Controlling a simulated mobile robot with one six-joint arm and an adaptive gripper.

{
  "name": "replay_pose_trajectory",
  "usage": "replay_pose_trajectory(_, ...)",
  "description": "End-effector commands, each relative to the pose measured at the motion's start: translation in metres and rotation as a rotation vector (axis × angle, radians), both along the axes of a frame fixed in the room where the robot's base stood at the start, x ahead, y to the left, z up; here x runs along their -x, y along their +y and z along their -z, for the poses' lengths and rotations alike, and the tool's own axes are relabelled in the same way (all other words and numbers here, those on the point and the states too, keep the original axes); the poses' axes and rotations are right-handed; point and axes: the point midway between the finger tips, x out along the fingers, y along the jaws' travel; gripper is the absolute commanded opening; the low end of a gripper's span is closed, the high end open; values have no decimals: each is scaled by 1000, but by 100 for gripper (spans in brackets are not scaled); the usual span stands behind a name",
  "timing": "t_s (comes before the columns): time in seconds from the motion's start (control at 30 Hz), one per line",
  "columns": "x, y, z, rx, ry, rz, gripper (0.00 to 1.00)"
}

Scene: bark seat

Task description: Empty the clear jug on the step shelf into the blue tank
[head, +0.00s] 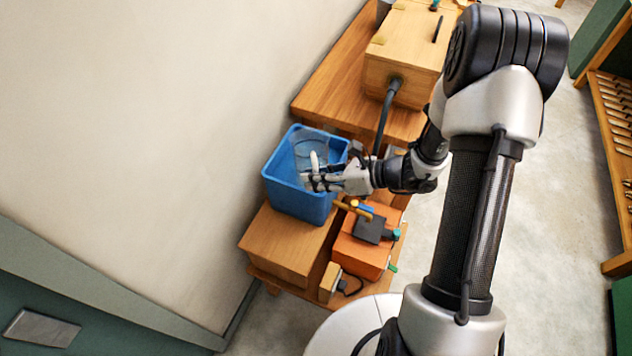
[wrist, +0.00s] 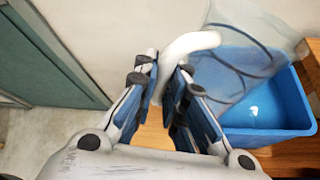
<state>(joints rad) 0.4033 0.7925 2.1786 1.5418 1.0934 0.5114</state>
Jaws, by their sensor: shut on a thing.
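My gripper (head: 318,181) is shut on the white handle (wrist: 178,55) of the clear jug (head: 312,149), at the blue tank (head: 302,203). In the wrist view the jug (wrist: 240,52) hangs over the tank (wrist: 268,135), its see-through body slanting and looking tilted. The tank is an open-topped blue box. A small pale patch shows inside it in the wrist view; I cannot tell whether it is liquid or a glint. How much liquid the jug holds is not clear.
The tank stands on a wooden step shelf (head: 277,243) against the pale wall. An orange box (head: 361,253) with a dark top sits in front. A wooden box (head: 400,65) with a black hose (head: 383,125) stands behind. Open floor lies to the right.

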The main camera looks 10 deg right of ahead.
Motion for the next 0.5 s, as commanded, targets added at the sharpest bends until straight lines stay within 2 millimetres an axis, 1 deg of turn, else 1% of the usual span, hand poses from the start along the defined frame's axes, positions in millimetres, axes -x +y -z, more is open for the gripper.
replay_pose_trajectory(0.03,0,0,8,0,-17,2,0)
replay_pose_trajectory(0.5,1,0,30,6,-178,1,0)
